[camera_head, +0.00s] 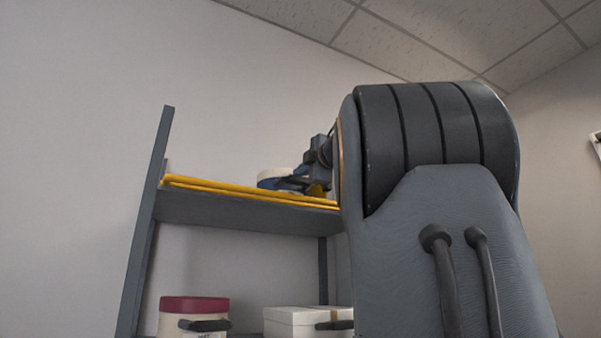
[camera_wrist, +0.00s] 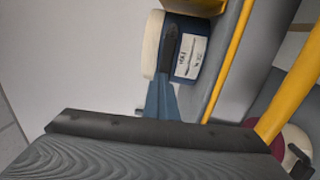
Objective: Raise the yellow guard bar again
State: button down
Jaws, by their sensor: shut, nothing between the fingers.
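The yellow guard bar (camera_head: 250,199) lies low along the front edge of the upper shelf (camera_head: 240,211) in the head view, its right end hidden behind my arm. In the wrist view yellow rails run steeply down the right side, one thin (camera_wrist: 229,62) and one thicker (camera_wrist: 297,90); I cannot tell which is the guard bar. My gripper (camera_wrist: 165,128) fills the bottom of the wrist view as a dark, broad shape. It is shut and empty, beside the shelf edge; contact with the bar cannot be made out.
A blue and white round box (camera_wrist: 186,45) stands on the upper shelf; it also shows in the head view (camera_head: 272,177). A maroon-lidded tub (camera_head: 194,305) and a white box (camera_head: 300,321) stand on the shelf below. Open wall is at left.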

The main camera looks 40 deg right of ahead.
dwell(0.9)
jog(key=c, duration=1.7)
grip_release()
jog(key=shift+b+v, duration=1.65)
jog(key=shift+v, duration=2.3)
